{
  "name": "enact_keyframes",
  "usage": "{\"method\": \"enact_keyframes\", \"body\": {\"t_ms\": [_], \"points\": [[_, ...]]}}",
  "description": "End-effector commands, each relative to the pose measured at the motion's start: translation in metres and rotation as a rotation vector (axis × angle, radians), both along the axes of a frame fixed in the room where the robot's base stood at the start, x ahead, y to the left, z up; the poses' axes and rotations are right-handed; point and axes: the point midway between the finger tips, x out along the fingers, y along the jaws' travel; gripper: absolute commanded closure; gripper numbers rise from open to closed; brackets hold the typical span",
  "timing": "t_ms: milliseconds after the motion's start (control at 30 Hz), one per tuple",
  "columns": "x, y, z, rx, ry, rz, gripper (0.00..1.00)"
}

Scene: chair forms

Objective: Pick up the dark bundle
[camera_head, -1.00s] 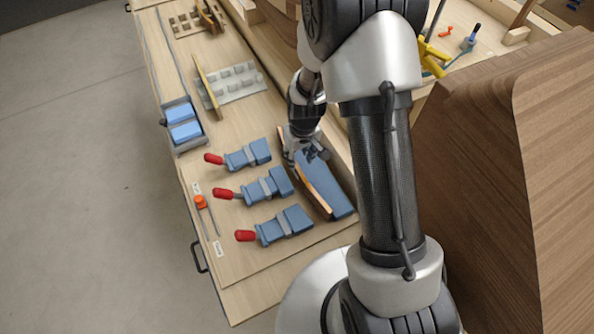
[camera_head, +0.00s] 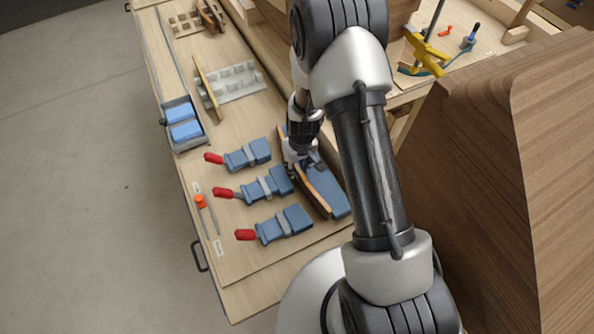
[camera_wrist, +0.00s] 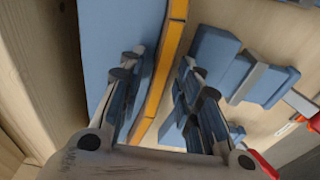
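A long narrow strip bundle with an orange edge (camera_head: 317,199) stands along the left side of a blue block (camera_head: 327,192) on the bench; its dark side is hard to make out. In the wrist view the orange edge (camera_wrist: 164,70) runs between my fingers, beside the large blue block (camera_wrist: 112,45). My gripper (camera_head: 294,172) is low over the middle of the strip, and its fingers (camera_wrist: 162,62) are apart, one on each side of it. I cannot tell whether either finger touches it. My gripper and arm hide part of the strip in the head view.
Several blue clamps with red handles, such as the middle one (camera_head: 264,187), lie close to the left of the strip. A blue two-part tray (camera_head: 183,122) sits at the bench's left edge. A large wooden form (camera_head: 510,180) stands at the right.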

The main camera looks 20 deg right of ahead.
Motion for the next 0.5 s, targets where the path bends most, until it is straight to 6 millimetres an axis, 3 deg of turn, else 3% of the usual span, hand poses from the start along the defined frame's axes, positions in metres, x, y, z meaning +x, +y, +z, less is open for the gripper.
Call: {"method": "enact_keyframes", "body": {"t_ms": [400,500], "points": [[-0.0002,0.0,0.0002,0.0,0.001,0.0,0.99],[-0.0002,0.0,0.0002,0.0,0.001,0.0,1.0]]}}
